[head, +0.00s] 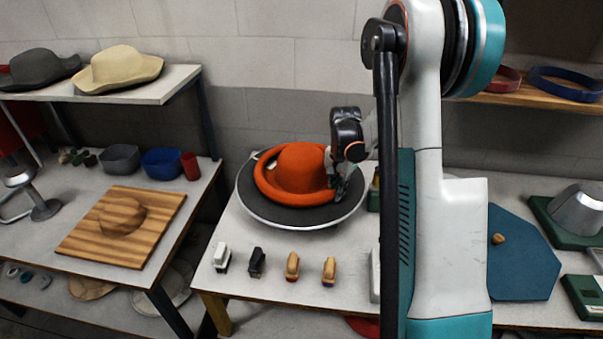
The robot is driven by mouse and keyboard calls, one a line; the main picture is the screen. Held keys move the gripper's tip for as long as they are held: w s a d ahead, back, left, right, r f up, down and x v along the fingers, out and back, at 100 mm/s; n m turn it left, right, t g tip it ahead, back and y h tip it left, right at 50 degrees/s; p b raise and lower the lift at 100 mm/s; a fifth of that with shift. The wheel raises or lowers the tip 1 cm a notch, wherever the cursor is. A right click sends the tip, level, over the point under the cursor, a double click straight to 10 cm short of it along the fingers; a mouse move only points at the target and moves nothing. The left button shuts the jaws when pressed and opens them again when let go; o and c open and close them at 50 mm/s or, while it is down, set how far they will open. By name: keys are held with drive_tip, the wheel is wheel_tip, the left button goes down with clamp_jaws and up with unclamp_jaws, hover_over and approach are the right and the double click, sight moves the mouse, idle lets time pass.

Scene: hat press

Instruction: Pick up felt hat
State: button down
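An orange-red felt hat (300,166) with a rounded crown and an upturned brim rests on a round dark plate with a pale rim (290,215) on the middle table. My gripper (340,182) comes down from the upper right at the right side of the hat's brim. Its fingers are at or very close to the brim. I cannot tell whether they have closed on it, since they are small and dark here. The hat sits level on the plate.
Several small brushes (292,266) stand along the table's front. A striped wooden board with a hat form (75,235) lies on the left table. A grey hat (40,68) and a cream hat (118,68) sit on the upper left shelf. A blue mat (520,260) lies right.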

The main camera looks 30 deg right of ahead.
drive_tip(key=shift+r, duration=0.15)
wheel_tip(320, 180, up, 20)
drive_tip(key=p, duration=0.3)
drive_tip(key=shift+p, duration=0.35)
drive_tip(key=c, duration=2.3)
unclamp_jaws()
clamp_jaws()
